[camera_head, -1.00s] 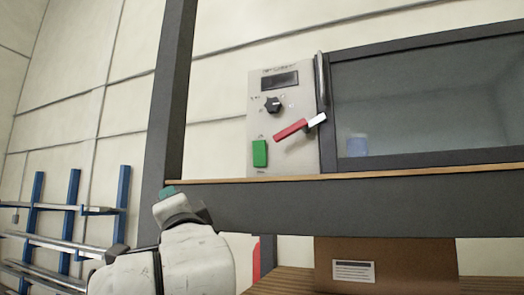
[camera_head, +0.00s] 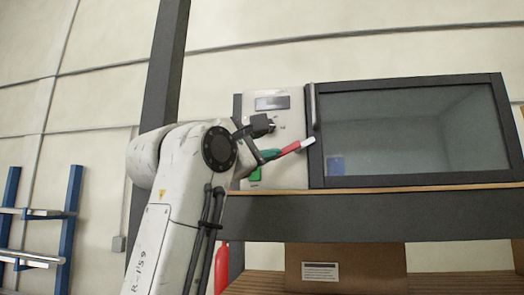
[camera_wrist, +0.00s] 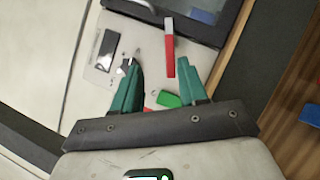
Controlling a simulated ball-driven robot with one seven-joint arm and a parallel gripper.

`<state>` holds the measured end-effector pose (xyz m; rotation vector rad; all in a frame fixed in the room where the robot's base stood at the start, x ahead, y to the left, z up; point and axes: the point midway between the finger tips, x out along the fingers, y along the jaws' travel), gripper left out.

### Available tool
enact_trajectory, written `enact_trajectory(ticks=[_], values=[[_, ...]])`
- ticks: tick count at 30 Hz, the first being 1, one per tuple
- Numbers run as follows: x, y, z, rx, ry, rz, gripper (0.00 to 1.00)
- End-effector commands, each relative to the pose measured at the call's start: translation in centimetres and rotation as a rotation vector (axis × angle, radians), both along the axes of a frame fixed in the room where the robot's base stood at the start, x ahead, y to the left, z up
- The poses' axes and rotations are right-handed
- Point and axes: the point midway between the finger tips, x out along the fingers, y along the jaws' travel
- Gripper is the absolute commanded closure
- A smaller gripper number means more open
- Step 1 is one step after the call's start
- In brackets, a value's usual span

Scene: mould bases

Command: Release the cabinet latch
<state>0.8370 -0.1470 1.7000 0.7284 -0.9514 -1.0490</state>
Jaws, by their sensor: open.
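The latch (camera_head: 290,147) is a red lever with a white end. It slants up to the right across the control panel (camera_head: 285,176) toward the cabinet door (camera_head: 497,130). In the wrist view the latch (camera_wrist: 170,52) shows between my two green fingertips, its red end toward me. My gripper (camera_head: 268,141) is at the panel, by the latch's lower left end, and hides part of the panel. In the wrist view my gripper (camera_wrist: 160,66) is open, with a gap on both sides of the latch. I cannot tell how deep the latch sits between the fingers.
A green button (camera_head: 254,174) is just below my gripper and also shows in the wrist view (camera_wrist: 168,99). A dark knob (camera_wrist: 127,65) is close to the left finger. A vertical door handle (camera_head: 313,107) stands above the latch. A wooden-edged shelf (camera_head: 400,188) runs below.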

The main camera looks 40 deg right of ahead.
Motion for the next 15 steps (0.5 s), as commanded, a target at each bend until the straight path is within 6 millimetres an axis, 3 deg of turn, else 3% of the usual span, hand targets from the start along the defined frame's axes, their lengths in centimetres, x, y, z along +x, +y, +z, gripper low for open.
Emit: enact_trajectory(ticks=[8, 15], values=[[1.5, -0.9, -1.3, 0.143, -0.014, 0.113, 0.57], [2.5, -4.3, -0.5, 0.14, -0.011, 0.109, 0.57]])
